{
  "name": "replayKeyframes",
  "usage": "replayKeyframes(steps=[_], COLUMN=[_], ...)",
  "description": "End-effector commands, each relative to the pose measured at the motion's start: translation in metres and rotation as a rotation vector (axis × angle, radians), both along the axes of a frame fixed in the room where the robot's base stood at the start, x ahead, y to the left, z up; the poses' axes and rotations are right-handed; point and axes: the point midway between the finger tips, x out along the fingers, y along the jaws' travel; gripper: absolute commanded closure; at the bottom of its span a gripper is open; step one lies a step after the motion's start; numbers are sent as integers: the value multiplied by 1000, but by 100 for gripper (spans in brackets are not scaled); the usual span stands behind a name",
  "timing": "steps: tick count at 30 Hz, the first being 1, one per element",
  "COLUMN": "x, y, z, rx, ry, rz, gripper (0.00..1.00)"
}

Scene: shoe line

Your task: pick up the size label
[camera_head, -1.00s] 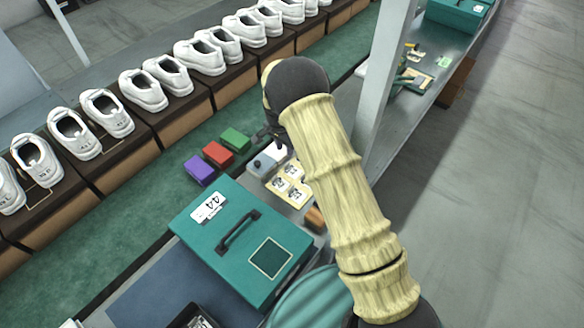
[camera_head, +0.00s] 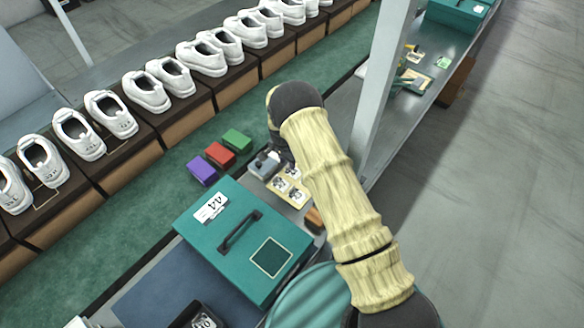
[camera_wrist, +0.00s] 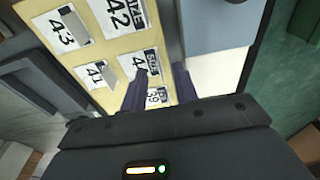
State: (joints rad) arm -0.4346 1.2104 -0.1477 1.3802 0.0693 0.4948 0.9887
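The size labels lie on a yellow board (camera_head: 288,190) behind the teal box. In the wrist view the yellow board (camera_wrist: 105,72) holds several white labels, among them 43 (camera_wrist: 66,28), 42 (camera_wrist: 118,15), 41 (camera_wrist: 94,76) and 39 (camera_wrist: 158,96). One label (camera_wrist: 133,64) near the fingers is partly hidden and its number is not fully legible. My gripper (camera_wrist: 161,88) is open, its two dark fingers apart over this label and the 39 label. I cannot tell whether they touch the board. In the head view my forearm partly hides the gripper.
A teal box (camera_head: 275,228) with a 44 label and black handle stands close by. Purple (camera_head: 202,172), red (camera_head: 219,155) and green (camera_head: 237,140) blocks lie beside a grey box (camera_head: 263,166). A grey post (camera_head: 380,90) rises right of my arm. White shoes line the left.

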Motion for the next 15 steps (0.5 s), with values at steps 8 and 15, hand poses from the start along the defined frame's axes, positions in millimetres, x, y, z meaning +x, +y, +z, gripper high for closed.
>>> replayKeyframes(steps=[8, 15], x=[1, 1], y=[0, -1], z=[-13, -13], rx=[0, 1], ry=[0, 1], rz=[1, 0], gripper=[70, 70])
